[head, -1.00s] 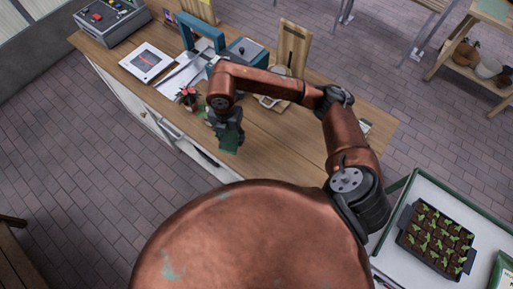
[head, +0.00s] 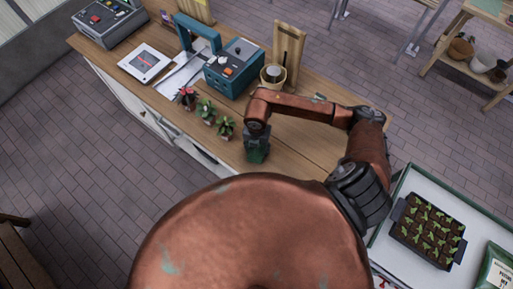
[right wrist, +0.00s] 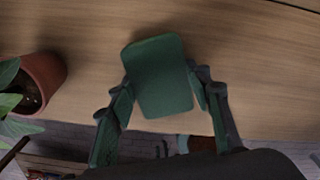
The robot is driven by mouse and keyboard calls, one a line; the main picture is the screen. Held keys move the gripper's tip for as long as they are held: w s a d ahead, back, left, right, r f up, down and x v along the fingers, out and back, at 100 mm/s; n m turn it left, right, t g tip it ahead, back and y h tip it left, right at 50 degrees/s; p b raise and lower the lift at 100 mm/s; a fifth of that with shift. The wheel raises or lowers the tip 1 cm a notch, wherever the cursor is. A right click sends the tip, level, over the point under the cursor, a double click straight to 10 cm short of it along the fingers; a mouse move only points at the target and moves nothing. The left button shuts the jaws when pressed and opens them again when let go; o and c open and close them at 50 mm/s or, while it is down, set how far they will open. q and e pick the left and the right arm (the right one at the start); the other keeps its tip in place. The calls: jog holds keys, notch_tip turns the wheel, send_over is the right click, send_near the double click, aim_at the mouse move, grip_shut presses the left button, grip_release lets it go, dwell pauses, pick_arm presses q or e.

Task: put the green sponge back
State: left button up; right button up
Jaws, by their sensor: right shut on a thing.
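The green sponge (right wrist: 160,75) is between the fingers of my right gripper in the right wrist view. My right gripper (head: 257,153) is shut on it, over the front part of the wooden counter (head: 305,155). In the head view the sponge (head: 257,156) shows small and dark at the fingertips. I cannot tell whether it touches the counter. My left gripper is not in view.
Several small potted plants (head: 206,112) stand along the counter's front edge, left of my right gripper. A blue box with knobs (head: 232,68) and a cup (head: 273,76) stand behind. A seedling tray (head: 428,232) lies on a white table at the right.

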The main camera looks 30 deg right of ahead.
jog(key=shift+w+f, duration=0.1)
jog(key=shift+f, duration=0.2)
jog(key=o, duration=1.3)
jog(key=shift+r, duration=0.35)
notch_tip(320, 180, up, 12)
jog(key=shift+f+b, duration=0.1)
jog(key=shift+b, duration=0.85)
